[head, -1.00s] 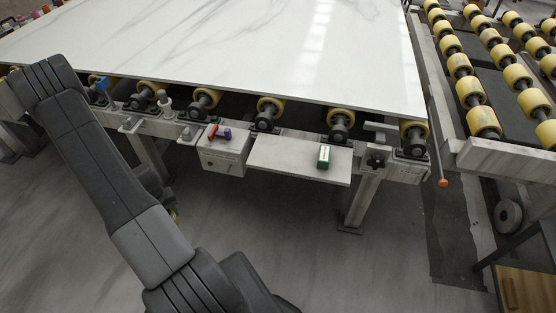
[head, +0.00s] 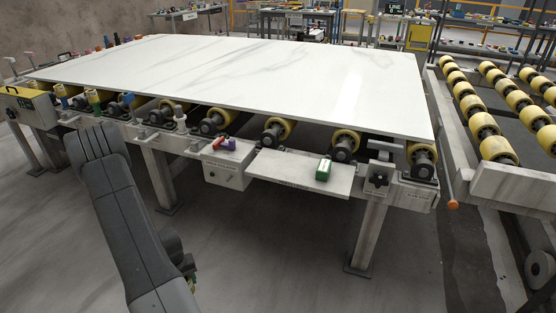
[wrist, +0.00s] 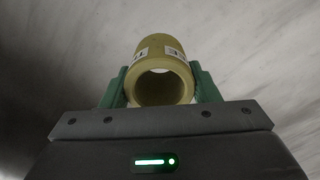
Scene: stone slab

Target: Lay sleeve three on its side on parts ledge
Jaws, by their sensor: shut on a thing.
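A yellow hollow sleeve (wrist: 160,62) with white labels is in the wrist view, its round open end facing the camera. My gripper (wrist: 158,80) is shut on it, one green finger on each side. I cannot read a number on the sleeve. A pale flat ledge (head: 275,167), which looks like the parts ledge, juts from the front of the slab table. It is to the right of my arm, well apart from it.
The white slab (head: 260,75) lies on rollers behind. Open floor lies in front.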

